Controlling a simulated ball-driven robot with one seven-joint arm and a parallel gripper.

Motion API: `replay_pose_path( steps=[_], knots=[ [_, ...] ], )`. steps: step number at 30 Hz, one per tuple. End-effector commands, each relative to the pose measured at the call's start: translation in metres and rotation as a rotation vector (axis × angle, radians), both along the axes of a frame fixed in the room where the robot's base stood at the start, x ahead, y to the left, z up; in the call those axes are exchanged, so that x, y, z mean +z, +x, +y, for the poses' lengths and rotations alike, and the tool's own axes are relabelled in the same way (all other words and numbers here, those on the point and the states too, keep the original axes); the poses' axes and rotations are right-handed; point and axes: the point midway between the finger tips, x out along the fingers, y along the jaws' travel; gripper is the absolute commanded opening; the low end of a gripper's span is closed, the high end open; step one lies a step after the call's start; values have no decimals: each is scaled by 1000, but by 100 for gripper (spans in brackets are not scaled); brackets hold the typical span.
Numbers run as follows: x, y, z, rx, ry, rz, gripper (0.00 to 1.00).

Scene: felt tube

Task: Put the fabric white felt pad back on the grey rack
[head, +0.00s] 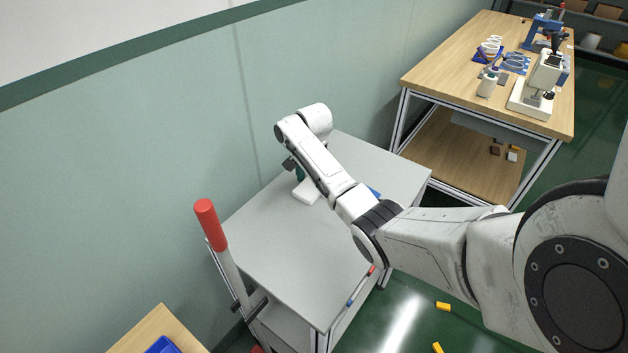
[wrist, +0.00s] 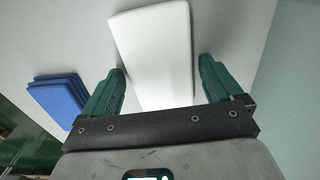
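The white felt pad (head: 307,192) lies on a grey-topped stand (head: 290,250), near its back edge by the wall. In the wrist view the white pad (wrist: 155,45) is a pale, slightly turned rectangle, its near end hidden by my gripper. My gripper (head: 299,174), with green fingers, is over the pad, partly hidden by my arm in the head view. In the wrist view my gripper (wrist: 163,75) is open, with one finger on each side of the pad and gaps showing. I cannot tell whether the grey stand is the grey rack; no other is clear.
Blue pads (wrist: 58,98) are stacked on the grey top, left in the wrist view; a bit of blue (head: 374,192) shows beyond my arm. A red-topped post (head: 207,225) stands at the stand's left. The wall is close behind. The front of the top is clear.

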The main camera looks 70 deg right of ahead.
Motion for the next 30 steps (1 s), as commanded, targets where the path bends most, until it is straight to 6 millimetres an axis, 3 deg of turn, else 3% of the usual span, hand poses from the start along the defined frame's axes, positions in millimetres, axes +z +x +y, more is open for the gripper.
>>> replay_pose_path(
  steps=[8,14,27,30],
  knots=[
    [1,0,0,0,0,0,99],
    [15,1,0,0,-2,-4,99],
    [108,1,0,0,1,-1,99],
    [116,0,0,0,1,1,99]
  ],
)
